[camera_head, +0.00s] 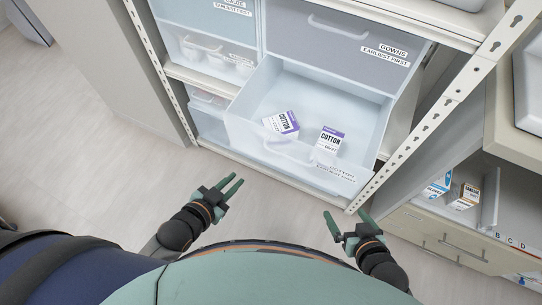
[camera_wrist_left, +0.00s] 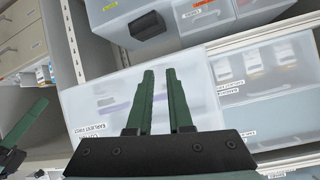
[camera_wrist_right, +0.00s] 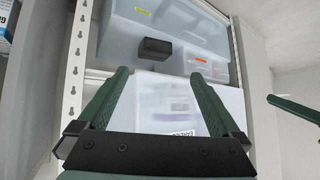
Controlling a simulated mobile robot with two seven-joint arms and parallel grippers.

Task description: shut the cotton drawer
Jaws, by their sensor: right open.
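The cotton drawer (camera_head: 312,129) is a translucent bin pulled out from the lower part of the shelf unit, its front labelled COTTON. Two white and purple cotton boxes lie in it, one on the left (camera_head: 282,124) and one on the right (camera_head: 328,145). My left gripper (camera_head: 229,186) is in front of the drawer's left end, apart from it, with its fingers a little apart and nothing between them. My right gripper (camera_head: 347,223) is open and empty in front of the drawer's right end, also apart. The drawer front shows beyond the fingers in the left wrist view (camera_wrist_left: 90,112) and right wrist view (camera_wrist_right: 150,105).
A closed GOWNS drawer (camera_head: 325,38) sits above the cotton drawer. Smaller bins (camera_head: 208,52) stand to its left. A shelf upright (camera_head: 440,115) stands at its right, beside a cabinet with small boxes (camera_head: 466,197). The floor (camera_head: 150,180) before the drawer is clear.

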